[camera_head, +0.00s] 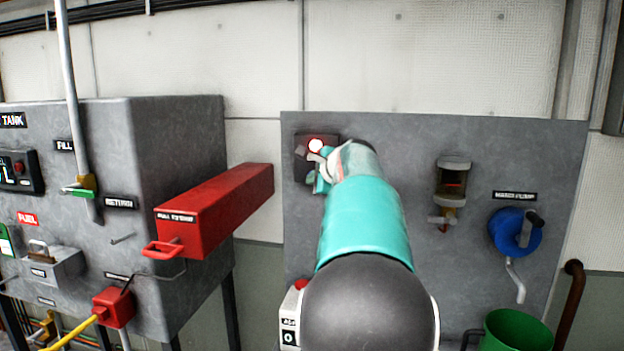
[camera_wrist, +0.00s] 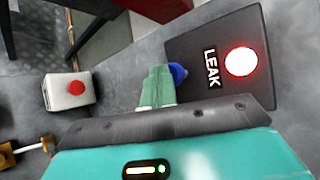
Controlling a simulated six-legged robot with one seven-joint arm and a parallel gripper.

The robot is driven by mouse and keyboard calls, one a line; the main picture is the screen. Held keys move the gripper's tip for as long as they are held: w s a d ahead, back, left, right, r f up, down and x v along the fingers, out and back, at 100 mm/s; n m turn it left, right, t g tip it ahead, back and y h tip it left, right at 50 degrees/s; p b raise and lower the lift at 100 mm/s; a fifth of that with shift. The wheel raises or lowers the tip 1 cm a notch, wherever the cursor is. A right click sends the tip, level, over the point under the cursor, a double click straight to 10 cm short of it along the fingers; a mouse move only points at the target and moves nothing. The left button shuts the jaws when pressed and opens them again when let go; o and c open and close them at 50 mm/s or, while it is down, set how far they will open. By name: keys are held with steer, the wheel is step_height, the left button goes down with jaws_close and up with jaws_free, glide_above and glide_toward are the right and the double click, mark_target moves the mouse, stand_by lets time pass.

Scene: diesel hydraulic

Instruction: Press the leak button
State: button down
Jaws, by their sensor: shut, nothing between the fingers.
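The leak button is a round, glowing white disc with a red rim (camera_wrist: 241,62) on a dark box (camera_wrist: 205,45) marked LEAK. The head view shows it lit (camera_head: 315,145), high on the left of the grey panel. My gripper's pale green fingers (camera_wrist: 158,86) are shut and empty, left of the button in the wrist view and apart from it in the picture. In the head view my gripper (camera_head: 320,172) is just below the button and partly hidden by my wrist. The depth gap to the box cannot be told.
A blue part (camera_wrist: 178,73) shows beside my fingertips. A white box with a red button (camera_wrist: 75,90) is at the left of the wrist view. A long red box (camera_head: 215,210) juts out left of the panel. A blue hand pump (camera_head: 510,232) hangs at the right.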

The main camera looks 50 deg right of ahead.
steer(key=shift+w+d, duration=0.1)
steer(key=shift+d, duration=0.2)
steer(key=shift+a, duration=0.15)
stand_by(0.5)
steer(key=shift+s+a, duration=0.4)
steer(key=shift+a, duration=0.35)
steer(key=shift+a, duration=0.1)
steer(key=a, duration=0.1)
steer(key=s+a, duration=0.1)
steer(key=a, duration=0.1)
steer(key=s+a, duration=0.1)
steer(key=shift+a, duration=0.25)
stand_by(0.6)
